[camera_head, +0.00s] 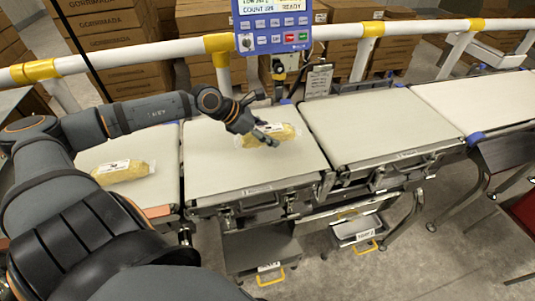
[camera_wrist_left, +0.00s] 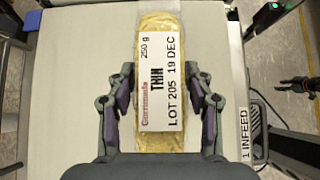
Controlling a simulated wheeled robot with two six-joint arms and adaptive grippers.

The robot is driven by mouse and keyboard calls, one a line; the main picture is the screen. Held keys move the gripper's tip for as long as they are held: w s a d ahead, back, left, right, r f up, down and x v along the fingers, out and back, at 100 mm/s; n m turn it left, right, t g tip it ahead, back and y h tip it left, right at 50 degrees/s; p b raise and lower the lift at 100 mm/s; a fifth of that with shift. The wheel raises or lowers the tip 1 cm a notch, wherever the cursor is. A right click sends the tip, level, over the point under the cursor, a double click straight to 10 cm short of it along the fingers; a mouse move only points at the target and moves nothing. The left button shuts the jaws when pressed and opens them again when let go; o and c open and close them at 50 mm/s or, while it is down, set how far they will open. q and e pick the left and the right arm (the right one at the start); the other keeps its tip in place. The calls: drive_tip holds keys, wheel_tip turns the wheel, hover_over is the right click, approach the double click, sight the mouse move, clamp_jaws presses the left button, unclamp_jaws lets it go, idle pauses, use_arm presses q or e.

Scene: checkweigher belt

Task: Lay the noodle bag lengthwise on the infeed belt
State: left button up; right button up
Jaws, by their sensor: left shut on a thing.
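The noodle bag (camera_head: 284,132) is a yellow pack with a white label, over the second belt from the left (camera_head: 214,168). My left gripper (camera_head: 270,132) is shut on it. In the left wrist view the bag (camera_wrist_left: 150,30) lies between the two fingers (camera_wrist_left: 160,100), label facing the camera. Its long side runs roughly parallel to the belt edge carrying the "1 INFEED" sign (camera_wrist_left: 245,135). I cannot tell whether its underside touches the belt. A dark part with an orange ring (camera_wrist_left: 296,85) at the right looks like my right gripper; its jaws are too small to judge.
A second yellow bag (camera_head: 124,172) lies on the leftmost belt (camera_head: 165,150). More belt (camera_head: 375,125) continues to the right. A white rail (camera_head: 150,52) with yellow joints and a control panel (camera_head: 272,25) stand behind. The belt surface around the held bag is clear.

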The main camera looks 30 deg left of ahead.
sight(268, 149)
use_arm(q)
drive_tip(key=shift+w+a+f, duration=0.25)
drive_tip(key=shift+w+f, duration=0.05)
drive_tip(key=shift+f, duration=0.05)
wheel_tip(268, 149, down, 3)
drive_tip(key=shift+f+b, duration=0.15)
drive_tip(key=shift+b, duration=0.4)
drive_tip(key=shift+a+f, duration=0.1)
use_arm(e)
drive_tip(key=shift+s+d+f, duration=0.25)
drive_tip(key=shift+f, duration=0.2)
drive_tip(key=shift+s+d+f, duration=0.2)
drive_tip(key=shift+f, duration=0.25)
use_arm(q)
drive_tip(key=shift+f, duration=0.1)
drive_tip(key=o, duration=1.4)
use_arm(e)
drive_tip(key=shift+a+f, duration=0.15)
drive_tip(key=shift+f, duration=0.05)
